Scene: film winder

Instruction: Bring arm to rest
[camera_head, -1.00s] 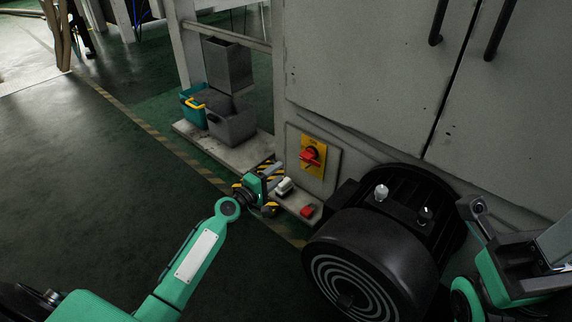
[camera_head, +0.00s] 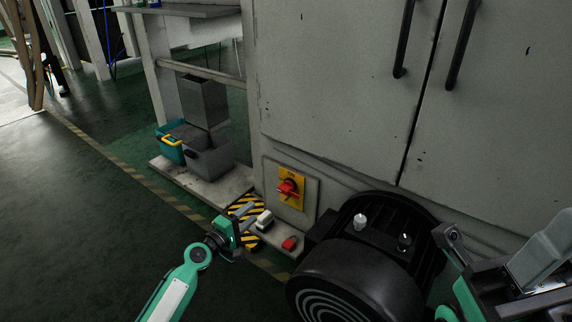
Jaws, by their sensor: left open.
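My left arm comes in from the bottom left, green with a pale panel. My left gripper (camera_head: 247,238) is open and empty, just in front of the yellow-and-black striped plate (camera_head: 243,209) at the foot of the grey machine. A small pale block (camera_head: 264,220) and a red block (camera_head: 290,243) lie on the ledge just right of it. No contact with them can be made out. Part of my right arm's end (camera_head: 480,275) shows at the lower right edge, cut off by the frame. Its jaw state is unclear.
The grey cabinet (camera_head: 330,85) bears a red switch on a yellow plate (camera_head: 291,188). A black motor (camera_head: 365,265) stands between my arms. Grey bins (camera_head: 208,157) and a teal bin (camera_head: 168,145) stand on the ledge. The green floor (camera_head: 90,220) at left is clear.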

